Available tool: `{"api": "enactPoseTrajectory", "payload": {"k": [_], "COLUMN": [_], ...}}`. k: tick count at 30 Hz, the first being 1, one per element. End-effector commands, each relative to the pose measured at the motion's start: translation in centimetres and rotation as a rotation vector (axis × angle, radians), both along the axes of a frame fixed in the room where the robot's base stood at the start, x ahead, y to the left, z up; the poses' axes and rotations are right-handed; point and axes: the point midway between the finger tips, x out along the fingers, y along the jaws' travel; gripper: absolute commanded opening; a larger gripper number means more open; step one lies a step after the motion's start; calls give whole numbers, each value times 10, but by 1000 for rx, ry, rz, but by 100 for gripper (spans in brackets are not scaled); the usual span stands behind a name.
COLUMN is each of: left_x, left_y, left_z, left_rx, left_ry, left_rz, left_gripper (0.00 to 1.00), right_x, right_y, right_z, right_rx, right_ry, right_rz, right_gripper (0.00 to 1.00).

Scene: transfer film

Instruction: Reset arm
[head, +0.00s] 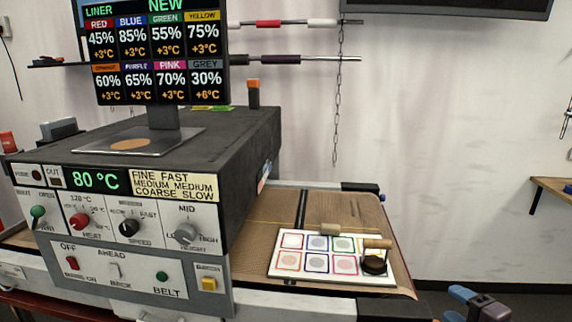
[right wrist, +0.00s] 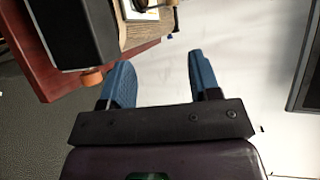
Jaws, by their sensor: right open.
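My right gripper (head: 457,304) shows at the lower right edge of the head view, in front of and to the right of the conveyor machine. In the right wrist view its two blue fingers (right wrist: 160,78) stand wide apart with nothing between them. The machine's corner and a reddish-brown edge lie close beyond the fingers at the upper left of that view. My left gripper is in neither view.
A grey control box (head: 120,225) with knobs and a screen (head: 160,55) stands at the left. A white board (head: 335,270) with coloured squares and a wooden-handled tool (head: 374,263) lies on the brown belt (head: 265,208). The floor at the right looks clear.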

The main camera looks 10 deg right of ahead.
Motion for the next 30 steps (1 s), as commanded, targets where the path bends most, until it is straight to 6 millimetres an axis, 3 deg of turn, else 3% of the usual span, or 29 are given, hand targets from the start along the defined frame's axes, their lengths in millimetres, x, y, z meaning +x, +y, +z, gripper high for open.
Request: {"api": "enactPoseTrajectory", "payload": {"k": [9,14,20,24,30], "left_x": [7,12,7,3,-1], "left_y": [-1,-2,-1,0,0], "left_z": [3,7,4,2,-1], "left_rx": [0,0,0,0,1], "left_ry": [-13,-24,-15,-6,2], "left_rz": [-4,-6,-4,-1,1], "left_gripper": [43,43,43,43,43], "right_x": [0,-7,-37,-75,-131], "right_y": [-2,7,32,61,105], "right_z": [-5,-24,-76,-123,-172], "right_rx": [-545,-928,-1395,-1672,-1772], "right_ry": [-105,-159,-169,-132,-31], "right_rz": [83,143,243,339,414], "right_gripper": [57,57,57,57,57]}}
